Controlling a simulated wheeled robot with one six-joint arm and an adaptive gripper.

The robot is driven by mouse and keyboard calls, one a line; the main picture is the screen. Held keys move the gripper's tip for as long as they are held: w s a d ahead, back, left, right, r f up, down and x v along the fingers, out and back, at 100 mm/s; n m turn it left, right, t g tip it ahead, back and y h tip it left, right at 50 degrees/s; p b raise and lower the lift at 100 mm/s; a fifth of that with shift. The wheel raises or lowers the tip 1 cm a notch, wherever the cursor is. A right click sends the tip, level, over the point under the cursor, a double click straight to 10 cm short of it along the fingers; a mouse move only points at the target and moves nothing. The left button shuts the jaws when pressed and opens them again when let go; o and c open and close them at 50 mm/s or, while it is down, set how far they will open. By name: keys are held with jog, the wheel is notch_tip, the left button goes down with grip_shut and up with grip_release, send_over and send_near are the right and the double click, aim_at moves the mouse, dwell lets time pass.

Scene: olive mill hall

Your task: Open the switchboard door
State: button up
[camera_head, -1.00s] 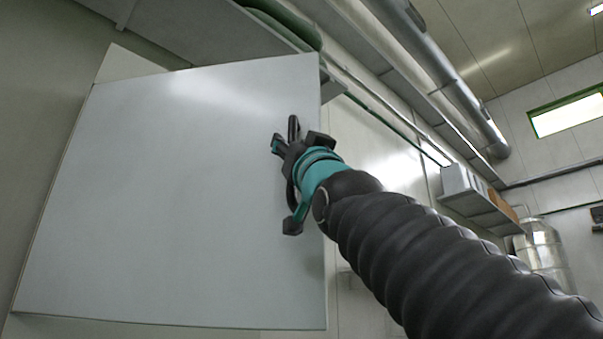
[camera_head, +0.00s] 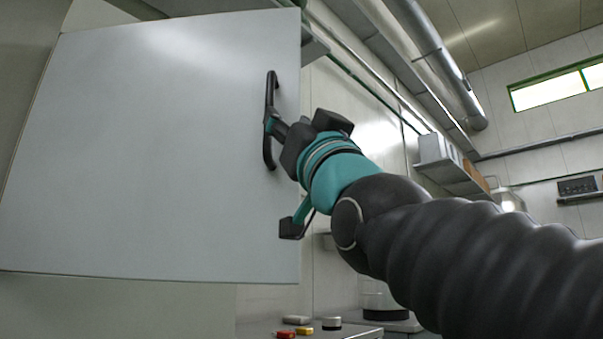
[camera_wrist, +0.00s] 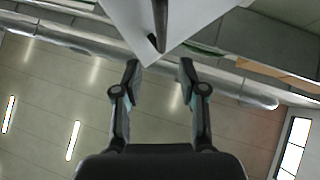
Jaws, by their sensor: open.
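The switchboard door (camera_head: 150,150) is a large flat light-grey panel filling the left of the head view. I cannot tell how far it stands open. Its black upright bar handle (camera_head: 270,90) is near the right edge. Contact cannot be told.
A wall shelf (camera_head: 450,170) and pipes run along the right wall. A lit window (camera_head: 550,90) is far right.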

jog(key=shift+s+d+f, duration=0.25)
jog(key=shift+s+f, duration=0.15)
jog(key=shift+f, duration=0.05)
